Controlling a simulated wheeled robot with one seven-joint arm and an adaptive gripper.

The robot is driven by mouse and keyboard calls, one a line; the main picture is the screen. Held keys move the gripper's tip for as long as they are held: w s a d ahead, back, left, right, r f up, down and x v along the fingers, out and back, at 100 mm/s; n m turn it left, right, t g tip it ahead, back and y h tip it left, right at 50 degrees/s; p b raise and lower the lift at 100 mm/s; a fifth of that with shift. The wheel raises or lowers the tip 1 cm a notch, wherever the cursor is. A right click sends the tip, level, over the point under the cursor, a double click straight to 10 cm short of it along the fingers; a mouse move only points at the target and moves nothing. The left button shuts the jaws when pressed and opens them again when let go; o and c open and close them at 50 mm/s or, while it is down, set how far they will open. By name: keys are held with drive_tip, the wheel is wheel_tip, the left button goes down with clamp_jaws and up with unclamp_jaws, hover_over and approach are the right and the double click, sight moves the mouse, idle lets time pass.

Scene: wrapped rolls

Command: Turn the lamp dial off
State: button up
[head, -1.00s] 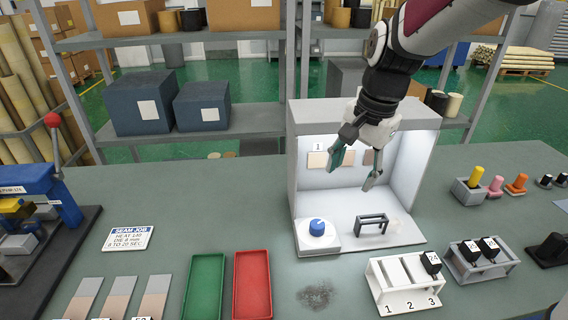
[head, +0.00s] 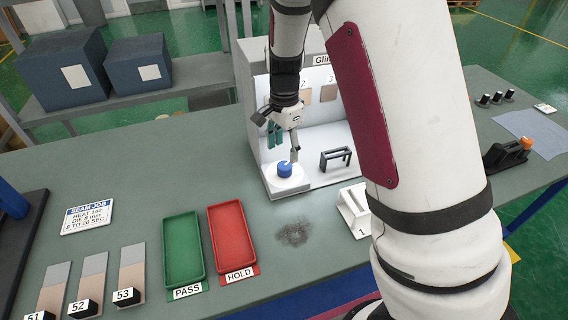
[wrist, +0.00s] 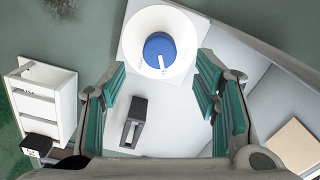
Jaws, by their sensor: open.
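The blue lamp dial (head: 285,169) sits on a white base at the front left corner of the light box (head: 262,88). Its white mark shows in the wrist view (wrist: 159,48) and points toward the picture's bottom. The inside of the box looks bright. My gripper (head: 284,144) is open and empty, pointing down just above the dial. In the wrist view its teal-padded fingers (wrist: 160,82) are spread, with the dial ahead between their tips. I cannot tell whether a finger touches the dial.
A dark stand (head: 336,158) stands right of the dial in the box. A white numbered rack (head: 352,212) is in front, partly hidden by my arm. Green (head: 184,250) and red (head: 232,238) trays lie at the left front. Sample strips (head: 92,274) lie farther left.

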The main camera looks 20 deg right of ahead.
sight(285, 165)
wheel_tip(285, 165, down, 7)
drive_tip(key=shift+r, duration=0.15)
drive_tip(key=c, duration=1.1)
